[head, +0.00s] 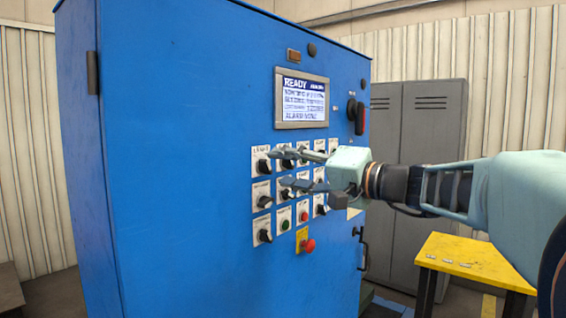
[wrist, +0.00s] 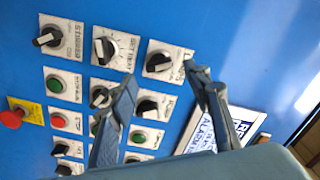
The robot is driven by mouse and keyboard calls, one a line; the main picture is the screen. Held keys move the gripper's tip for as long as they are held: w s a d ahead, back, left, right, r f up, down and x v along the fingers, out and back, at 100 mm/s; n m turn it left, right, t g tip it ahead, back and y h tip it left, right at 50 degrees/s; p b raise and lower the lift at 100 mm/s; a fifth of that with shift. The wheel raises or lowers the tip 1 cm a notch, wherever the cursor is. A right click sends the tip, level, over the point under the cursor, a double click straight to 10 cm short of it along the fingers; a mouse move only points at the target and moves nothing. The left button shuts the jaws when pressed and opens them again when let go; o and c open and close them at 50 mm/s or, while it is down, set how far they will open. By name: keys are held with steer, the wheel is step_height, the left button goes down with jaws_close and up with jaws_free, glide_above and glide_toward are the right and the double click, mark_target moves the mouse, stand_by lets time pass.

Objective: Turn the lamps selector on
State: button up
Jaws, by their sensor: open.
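The lamps selector (head: 263,165) is a black knob on a white plate at the top left of the control panel; the plate's label reads like LAMPS. In the wrist view the same knob (wrist: 159,62) is at the right end of the upper row, with its light pointer line toward the lower left. My gripper (head: 281,168) is open and empty, its two fingers spread just right of the knob in the head view. In the wrist view the fingertips (wrist: 161,72) lie to either side of the knob. Whether they touch the panel I cannot tell.
Several other knobs and buttons surround the selector. A red emergency stop (head: 307,245) projects below on a yellow plate. The screen (head: 302,98) above reads READY. A large dark rotary switch (head: 356,117) is at right. A yellow table (head: 470,262) and grey lockers (head: 425,130) stand behind.

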mark_target(266, 167)
steer(key=shift+p+x, duration=0.3)
steer(key=shift+x, duration=1.6)
steer(key=c, duration=1.2)
steer(key=shift+o, duration=0.2)
